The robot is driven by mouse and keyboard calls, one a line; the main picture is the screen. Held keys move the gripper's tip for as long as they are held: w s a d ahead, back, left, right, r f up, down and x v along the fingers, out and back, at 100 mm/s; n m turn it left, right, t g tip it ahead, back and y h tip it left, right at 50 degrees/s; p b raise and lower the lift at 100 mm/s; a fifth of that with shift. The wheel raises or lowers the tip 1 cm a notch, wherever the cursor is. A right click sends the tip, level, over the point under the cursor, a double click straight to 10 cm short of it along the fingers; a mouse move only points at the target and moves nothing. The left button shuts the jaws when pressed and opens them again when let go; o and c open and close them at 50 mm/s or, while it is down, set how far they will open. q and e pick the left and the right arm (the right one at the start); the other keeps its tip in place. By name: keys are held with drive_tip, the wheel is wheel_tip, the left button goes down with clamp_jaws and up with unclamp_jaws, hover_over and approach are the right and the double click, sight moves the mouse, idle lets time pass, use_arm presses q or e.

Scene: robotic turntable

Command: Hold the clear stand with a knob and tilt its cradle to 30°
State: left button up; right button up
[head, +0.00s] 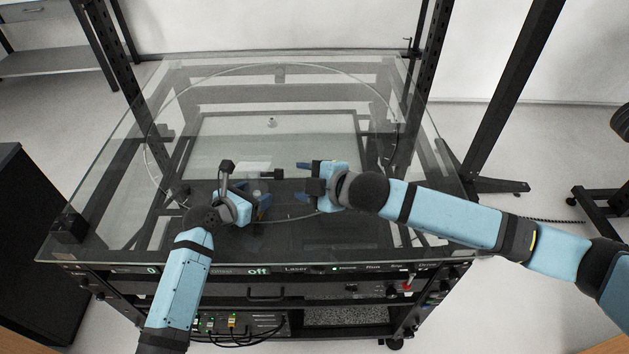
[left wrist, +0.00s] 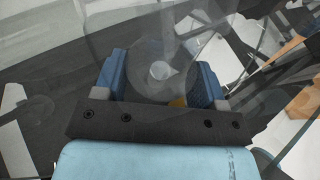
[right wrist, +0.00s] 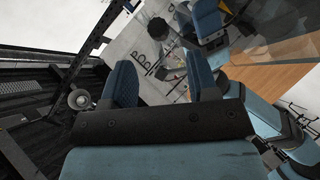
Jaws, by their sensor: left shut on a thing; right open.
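The clear stand is see-through and hard to make out in the head view (head: 257,190), at the front middle of the glass turntable table. In the left wrist view the clear stand (left wrist: 160,72) is a pale, round, transparent body between the blue fingers. My left gripper (head: 256,203) is shut on it from the front left. My right gripper (head: 304,181) is open and empty, just right of the stand, its fingers pointing left. In the right wrist view the open fingers (right wrist: 161,82) have nothing between them. I cannot make out the knob or the cradle's angle.
The glass table top (head: 110,190) has dark upright posts at its sides. A small pale round fitting (head: 271,122) lies further back. Control panels with a display (head: 257,271) run along the front. The far glass is mostly clear. My two grippers are close together.

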drive_tip(key=shift+v, duration=1.45)
use_arm(q)
drive_tip(key=o, duration=1.2)
